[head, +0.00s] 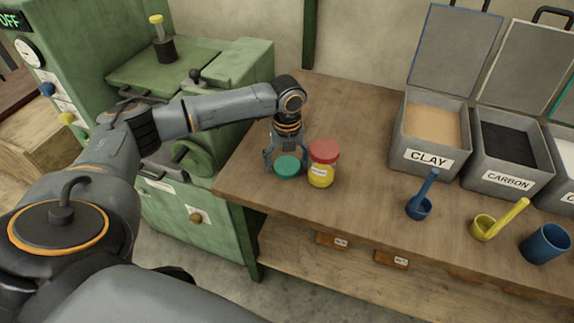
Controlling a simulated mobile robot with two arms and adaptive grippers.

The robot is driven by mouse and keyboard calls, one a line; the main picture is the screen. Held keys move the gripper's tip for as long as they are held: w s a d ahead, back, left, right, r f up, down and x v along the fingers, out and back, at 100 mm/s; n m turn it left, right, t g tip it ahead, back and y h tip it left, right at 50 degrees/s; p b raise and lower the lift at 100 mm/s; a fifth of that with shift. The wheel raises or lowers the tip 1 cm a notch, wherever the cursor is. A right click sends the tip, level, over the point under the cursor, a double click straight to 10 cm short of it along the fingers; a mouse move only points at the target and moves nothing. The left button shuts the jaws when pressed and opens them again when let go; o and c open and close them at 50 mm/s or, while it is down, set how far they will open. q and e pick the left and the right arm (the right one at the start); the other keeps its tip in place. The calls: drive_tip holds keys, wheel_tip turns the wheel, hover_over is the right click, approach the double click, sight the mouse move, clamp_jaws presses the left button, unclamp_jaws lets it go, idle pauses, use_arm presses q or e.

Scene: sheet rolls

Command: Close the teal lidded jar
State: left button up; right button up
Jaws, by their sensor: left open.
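A round teal lid (287,167) shows near the left front edge of the wooden table. No jar body can be made out beneath it, and I cannot tell whether it lies flat on the table or sits on something. My left gripper (284,158) points down right behind it, with its fingers spread and open. I cannot tell whether the fingers touch the lid. My right gripper is not in view.
A yellow labelled jar with a red lid (322,165) stands close on the right of the teal lid. A blue scoop (419,208), yellow scoop (484,228), blue cup (546,244) and open CLAY (428,160) and CARBON (506,182) bins are farther right. The table between is clear.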

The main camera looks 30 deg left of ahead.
sight(287, 166)
use_arm(q)
drive_tip(key=shift+c, duration=0.4)
drive_tip(key=c, duration=0.5)
drive_tip(key=shift+r, duration=0.1)
drive_tip(key=shift+r, duration=0.4)
wheel_tip(287, 166, up, 2)
drive_tip(key=shift+r+b, duration=0.1)
drive_tip(key=shift+b, duration=0.2)
drive_tip(key=s+d+r, duration=0.1)
drive_tip(key=s+r, duration=0.2)
drive_tip(key=s, duration=0.1)
drive_tip(key=s+d+r, duration=0.2)
drive_tip(key=s+r, duration=0.1)
drive_tip(key=s, duration=0.1)
drive_tip(key=s+d+r, duration=0.2)
drive_tip(key=s+r, duration=0.2)
drive_tip(key=s, duration=0.1)
drive_tip(key=shift+d, duration=0.2)
